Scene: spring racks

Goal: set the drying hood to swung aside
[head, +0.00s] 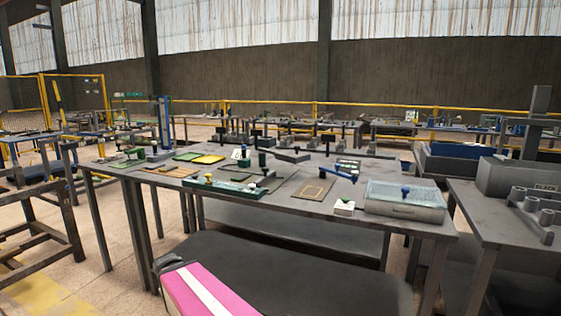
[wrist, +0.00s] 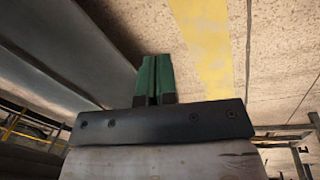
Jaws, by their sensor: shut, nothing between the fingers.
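A low box with a clear, pale top and a blue knob (head: 405,205) sits at the right end of the grey work table (head: 330,207). It may be the drying hood, but I cannot tell for sure. Its top looks closed over its grey base. My gripper (wrist: 155,65) shows in the wrist view with its two green fingers together and nothing between them. It is over the floor, apart from anything on the table. I cannot make out the fingers in the head view.
The table also holds a small white block (head: 344,208), a brown board (head: 313,190), a green fixture (head: 225,186), a yellow mat (head: 208,160) and a blue upright post (head: 165,122). Another bench (head: 490,215) stands close on the right. Tiled floor with a yellow stripe (wrist: 205,40) lies below.

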